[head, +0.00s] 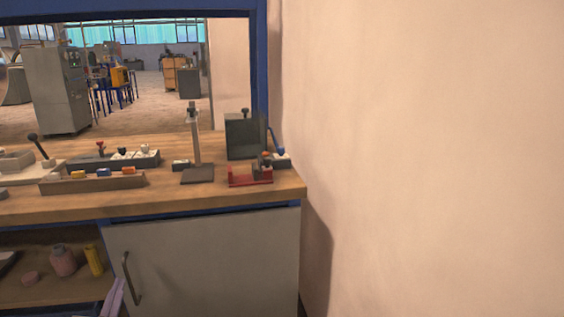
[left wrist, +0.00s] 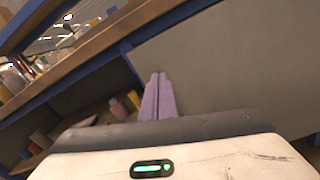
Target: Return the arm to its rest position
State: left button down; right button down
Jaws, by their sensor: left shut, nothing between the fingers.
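My left gripper (head: 118,288) shows at the bottom edge of the head view, left of centre, as slim purple fingers in front of the grey cabinet door (head: 215,262). In the left wrist view the purple fingers (left wrist: 158,80) lie side by side, shut with nothing between them. They point towards the bench front, below the worktop edge. Most of the left arm is out of the head view. My right gripper is not in view.
The wooden worktop (head: 240,195) carries a stand (head: 196,150), a dark box (head: 241,138), a red fixture (head: 249,177) and trays. An open shelf (head: 50,296) with bottles is at lower left. A door handle (head: 130,278) sticks out near the gripper. A bare wall (head: 430,150) fills the right.

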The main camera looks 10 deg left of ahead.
pick_arm(q)
jog(key=s+d+f+m+g+h+p, duration=0.1)
jog(key=s+d+f+m+h+p, duration=0.15)
jog(key=d+m, duration=0.5)
jog(key=s+d+f+m+h+p, duration=0.1)
jog(key=s+d+m+h, duration=0.25)
jog(key=d+m, duration=0.4)
jog(key=s+d+f+m+g+h+p, duration=0.1)
jog(key=s+d+f+m+h, duration=0.15)
jog(key=d+m, duration=0.5)
jog(key=s+d+f+m+g+h+p, duration=0.1)
jog(key=s+d+f+m+g, duration=0.1)
jog(key=s+d+m, duration=0.3)
jog(key=s+d+f+m+g+p, duration=0.2)
jog(key=s+d+f+m+g, duration=0.1)
jog(key=s+m, duration=0.7)
jog(key=shift+s+d+f+m+g+h, duration=0.15)
jog(key=shift+d+m+g+h, duration=0.25)
jog(key=shift+d+m, duration=0.55)
jog(key=shift+a, duration=0.2)
